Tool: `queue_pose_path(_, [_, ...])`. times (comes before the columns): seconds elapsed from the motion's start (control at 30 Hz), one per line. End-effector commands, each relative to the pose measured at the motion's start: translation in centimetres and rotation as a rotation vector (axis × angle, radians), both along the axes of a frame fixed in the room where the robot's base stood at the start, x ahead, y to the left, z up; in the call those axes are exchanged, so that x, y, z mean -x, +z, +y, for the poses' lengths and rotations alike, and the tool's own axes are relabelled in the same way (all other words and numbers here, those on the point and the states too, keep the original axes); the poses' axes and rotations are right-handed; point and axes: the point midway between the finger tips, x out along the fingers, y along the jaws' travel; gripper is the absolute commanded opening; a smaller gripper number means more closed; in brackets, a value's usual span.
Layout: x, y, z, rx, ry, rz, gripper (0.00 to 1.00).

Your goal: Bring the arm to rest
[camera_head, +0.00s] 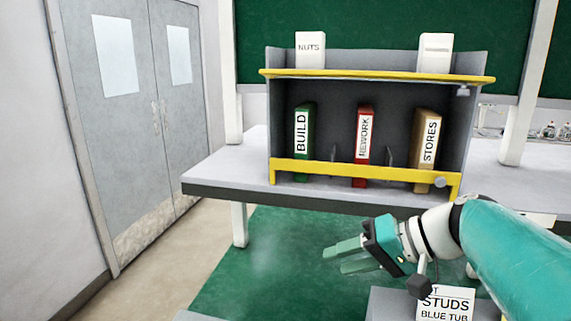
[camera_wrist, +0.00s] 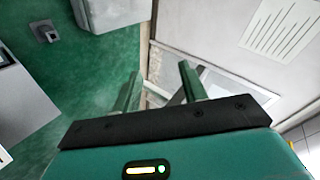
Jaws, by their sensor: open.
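My gripper (camera_head: 345,256) is in the head view, low at the centre right, in front of the table and over the green floor. Its two greenish fingers point left and are apart, with nothing between them. My teal arm reaches in from the right edge. In the wrist view my gripper's fingers (camera_wrist: 160,85) stand apart and empty, with floor and a wall area beyond them.
A grey table (camera_head: 225,175) carries a shelf unit (camera_head: 285,135) with yellow rails and BUILD (camera_head: 301,160), REWORK (camera_head: 362,165) and STORES (camera_head: 425,150) binders. A STUDS label (camera_head: 446,303) stands below my gripper. Grey double doors (camera_head: 140,130) are at left. Floor left of my gripper is clear.

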Motion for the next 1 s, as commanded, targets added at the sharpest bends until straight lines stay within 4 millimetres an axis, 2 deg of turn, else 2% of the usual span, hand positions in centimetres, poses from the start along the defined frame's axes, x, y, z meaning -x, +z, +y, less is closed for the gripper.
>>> queue_pose_path(0.03, [2.1,-1.7,0.8,0.097,-0.008,0.040,0.43])
queue_pose_path(0.13, [5.4,-5.0,0.7,0.292,-0.051,0.101,0.43])
queue_pose_path(0.3, [10.1,-9.2,-1.4,0.599,-0.146,0.093,0.43])
queue_pose_path(0.4, [11.7,-10.6,-3.0,0.737,-0.196,0.038,0.43])
queue_pose_path(0.6, [12.8,-11.5,-4.7,0.865,-0.250,-0.052,0.43])
queue_pose_path(0.67, [12.8,-11.5,-4.9,0.874,-0.255,-0.058,0.41])
queue_pose_path(0.7, [12.8,-11.6,-4.9,0.875,-0.256,-0.058,0.36])
queue_pose_path(1.0, [12.8,-11.5,-4.9,0.874,-0.255,-0.056,0.36])
